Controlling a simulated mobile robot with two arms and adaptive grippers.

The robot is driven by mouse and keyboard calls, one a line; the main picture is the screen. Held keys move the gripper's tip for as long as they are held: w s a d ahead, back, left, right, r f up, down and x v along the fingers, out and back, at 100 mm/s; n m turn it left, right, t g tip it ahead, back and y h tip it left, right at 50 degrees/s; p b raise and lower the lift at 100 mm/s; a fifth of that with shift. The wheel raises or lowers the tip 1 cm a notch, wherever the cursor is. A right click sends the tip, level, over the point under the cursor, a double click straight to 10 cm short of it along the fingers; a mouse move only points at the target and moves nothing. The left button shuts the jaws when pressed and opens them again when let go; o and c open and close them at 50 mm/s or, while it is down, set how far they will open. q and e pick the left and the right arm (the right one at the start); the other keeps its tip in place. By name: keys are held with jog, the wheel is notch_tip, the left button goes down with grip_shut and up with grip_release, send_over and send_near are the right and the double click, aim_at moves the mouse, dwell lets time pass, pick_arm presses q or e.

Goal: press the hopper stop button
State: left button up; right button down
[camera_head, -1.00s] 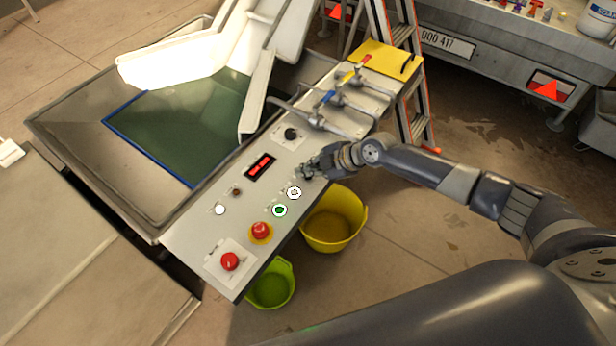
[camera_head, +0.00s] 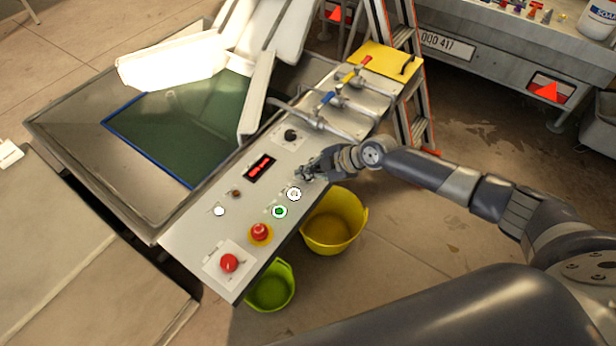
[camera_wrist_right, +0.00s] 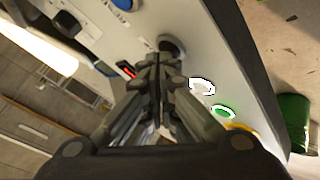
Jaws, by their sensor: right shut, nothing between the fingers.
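The control panel (camera_head: 190,241) slopes along the front of the press. On it are a white button (camera_head: 294,194) and a green button (camera_head: 279,211), each ringed, and a small plain white button (camera_head: 219,211). Their labels are too small to read, so I cannot tell which is the hopper stop. My right gripper (camera_head: 306,174) is shut and empty, just beyond the ringed white button. In the right wrist view my gripper (camera_wrist_right: 157,62) points at the panel, with the ringed white button (camera_wrist_right: 202,86) and green button (camera_wrist_right: 222,112) to its right. Contact cannot be told. My left gripper is out of view.
Two red mushroom buttons (camera_head: 260,231) (camera_head: 229,262) sit at the panel's near end. A red display (camera_head: 260,167) and black knob (camera_head: 290,135) lie farther up, then valve pipes (camera_head: 338,101). Yellow (camera_head: 334,222) and green (camera_head: 271,287) buckets stand below the panel. A ladder (camera_head: 414,105) stands behind.

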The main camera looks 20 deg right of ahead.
jog(key=shift+f, duration=0.2)
dwell(0.5)
jog(key=shift+r, duration=0.85)
jog(key=shift+r+p, duration=1.8)
jog(key=shift+r, duration=0.75)
jog(key=shift+f, duration=0.1)
